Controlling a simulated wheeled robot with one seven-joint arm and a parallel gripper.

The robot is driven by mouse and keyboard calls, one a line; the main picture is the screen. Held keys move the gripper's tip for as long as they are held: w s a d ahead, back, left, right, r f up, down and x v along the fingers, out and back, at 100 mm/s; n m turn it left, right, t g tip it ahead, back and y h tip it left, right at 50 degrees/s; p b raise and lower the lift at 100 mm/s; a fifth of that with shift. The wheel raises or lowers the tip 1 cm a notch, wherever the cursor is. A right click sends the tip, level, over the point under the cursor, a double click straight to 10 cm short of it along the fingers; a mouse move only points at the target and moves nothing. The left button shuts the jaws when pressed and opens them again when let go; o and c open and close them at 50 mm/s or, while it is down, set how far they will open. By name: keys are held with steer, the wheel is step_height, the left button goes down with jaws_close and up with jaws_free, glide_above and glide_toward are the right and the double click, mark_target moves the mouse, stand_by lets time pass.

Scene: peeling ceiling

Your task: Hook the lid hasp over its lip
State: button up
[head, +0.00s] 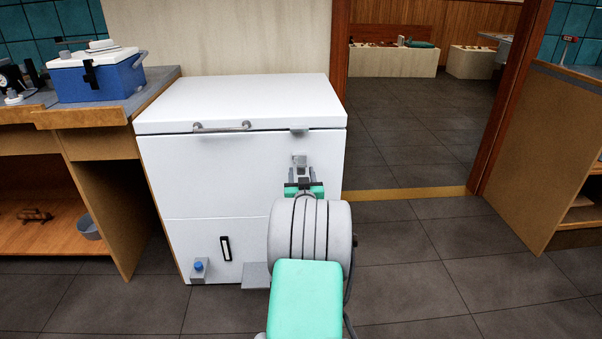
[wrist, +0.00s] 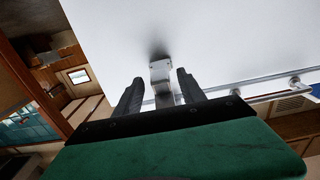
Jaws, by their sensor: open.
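The white chest freezer (head: 240,185) has its lid (head: 245,97) down, with a thin dark line under its edge. A grey lip (head: 299,131) projects from the lid's front edge at the right. Below it, a small grey hasp (head: 300,160) is on the front wall. My gripper (head: 301,173) is open in front of the hasp, fingers pointing at it. In the wrist view the hasp (wrist: 160,69) shows between the open fingers of my gripper (wrist: 158,78), with gaps on both sides. The hasp is not hooked over the lip. The fingers and palm hide part of the metal behind.
A bar handle (head: 222,126) is on the lid's front, left of the lip. A counter with a blue cooler (head: 100,78) stands at the left. The doorway and floor (head: 410,150) on the right are clear. A wooden cabinet (head: 545,150) stands at the far right.

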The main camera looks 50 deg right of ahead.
steer(key=shift+x, duration=0.9)
jaws_close()
stand_by(0.7)
